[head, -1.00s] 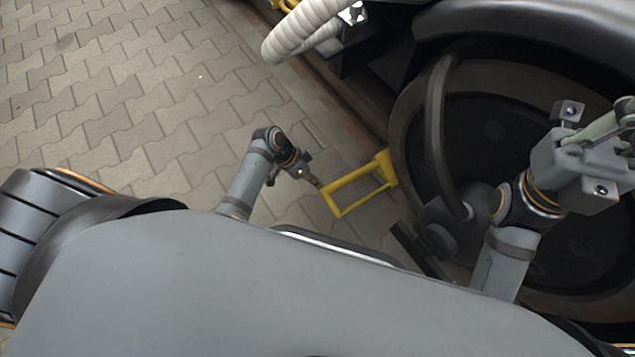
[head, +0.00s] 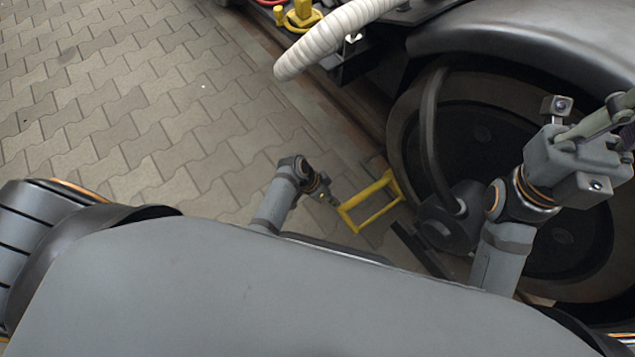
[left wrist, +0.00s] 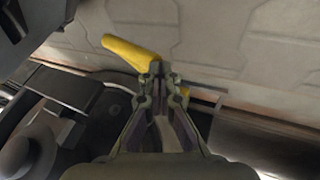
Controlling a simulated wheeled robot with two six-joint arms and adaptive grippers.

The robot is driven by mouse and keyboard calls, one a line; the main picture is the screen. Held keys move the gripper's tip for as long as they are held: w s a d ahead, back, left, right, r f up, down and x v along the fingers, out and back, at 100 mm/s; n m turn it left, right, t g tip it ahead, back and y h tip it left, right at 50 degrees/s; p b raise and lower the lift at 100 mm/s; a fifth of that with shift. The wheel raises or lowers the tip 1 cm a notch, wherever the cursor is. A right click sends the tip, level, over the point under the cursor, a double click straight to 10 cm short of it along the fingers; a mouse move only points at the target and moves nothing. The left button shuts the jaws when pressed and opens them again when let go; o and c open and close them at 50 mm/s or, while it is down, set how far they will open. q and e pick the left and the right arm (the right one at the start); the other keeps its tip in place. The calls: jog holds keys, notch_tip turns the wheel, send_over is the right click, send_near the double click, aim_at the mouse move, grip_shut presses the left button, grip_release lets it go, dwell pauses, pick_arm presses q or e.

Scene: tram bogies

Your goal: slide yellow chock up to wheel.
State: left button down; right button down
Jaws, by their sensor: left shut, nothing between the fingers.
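The yellow chock (head: 368,191) is an open, frame-like piece on the paving, its far end close to the left edge of the large dark wheel (head: 475,82). Any gap between them is too small to tell. My left gripper (head: 333,200) is shut and empty at the chock's near left end, touching or almost touching it. In the left wrist view, the shut fingertips (left wrist: 160,72) are in front of the chock (left wrist: 130,52) and hide its middle. My right gripper (head: 610,125) is raised in front of the wheel at the right; its finger opening is unclear.
A ribbed white hose (head: 330,38) hangs above and left of the wheel. A dark fender (head: 520,32) arches over the wheel. A rail (head: 340,115) runs along the paving's edge. Free paving (head: 130,110) lies to the left. Yellow parts (head: 300,14) show at the top.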

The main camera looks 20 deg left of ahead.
pick_arm(q)
jog(key=v, duration=1.2)
